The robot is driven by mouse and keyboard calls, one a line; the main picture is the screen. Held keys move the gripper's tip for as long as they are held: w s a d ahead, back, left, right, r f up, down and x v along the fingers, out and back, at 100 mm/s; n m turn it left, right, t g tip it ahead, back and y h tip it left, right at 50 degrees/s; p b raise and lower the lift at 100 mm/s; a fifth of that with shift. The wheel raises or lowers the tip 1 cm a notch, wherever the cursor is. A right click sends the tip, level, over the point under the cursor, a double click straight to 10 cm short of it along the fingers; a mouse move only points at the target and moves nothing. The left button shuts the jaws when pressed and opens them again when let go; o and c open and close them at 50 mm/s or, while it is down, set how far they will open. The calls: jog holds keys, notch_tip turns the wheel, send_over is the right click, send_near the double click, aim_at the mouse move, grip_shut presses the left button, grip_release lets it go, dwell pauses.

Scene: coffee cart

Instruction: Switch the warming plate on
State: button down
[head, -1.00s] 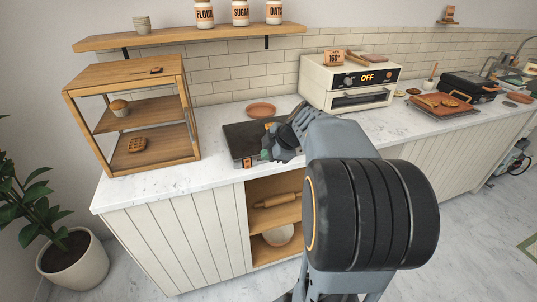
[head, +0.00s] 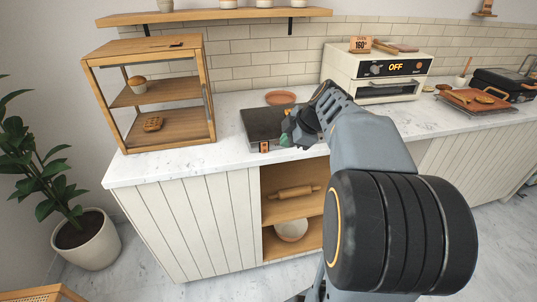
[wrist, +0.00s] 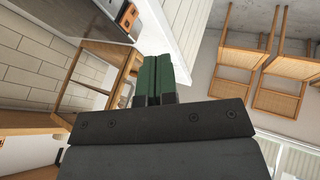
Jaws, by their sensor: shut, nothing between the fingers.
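The warming plate (head: 262,124) is a dark flat slab on the white counter, right of the wooden display case. A small orange-marked control (head: 264,147) sits on its front edge near the corner. In the wrist view, the plate (wrist: 92,8) shows at the top with orange markings (wrist: 128,16) on its edge. My gripper (head: 286,138) is at the plate's front right, close to the control. Its green fingers (wrist: 153,80) are together and hold nothing. I cannot tell whether they touch the plate. My arm hides the plate's right part. The switch's position is too small to read.
The wooden display case (head: 160,110) holds baked goods at left. A terracotta dish (head: 281,97) lies behind the plate. A cream oven (head: 376,75) reading OFF stands to the right. Below the counter is an open shelf with a rolling pin (head: 294,191) and bowl.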

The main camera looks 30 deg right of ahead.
aim_at(264, 148)
jog(key=x, duration=0.3)
jog(key=w+x, duration=0.1)
jog(key=x, duration=0.7)
jog(key=shift+w+d+r+p, duration=0.3)
jog(key=shift+r, duration=0.1)
jog(key=shift+w+d+f, duration=0.15)
jog(key=shift+w+d, duration=0.05)
jog(key=shift+w, duration=0.75)
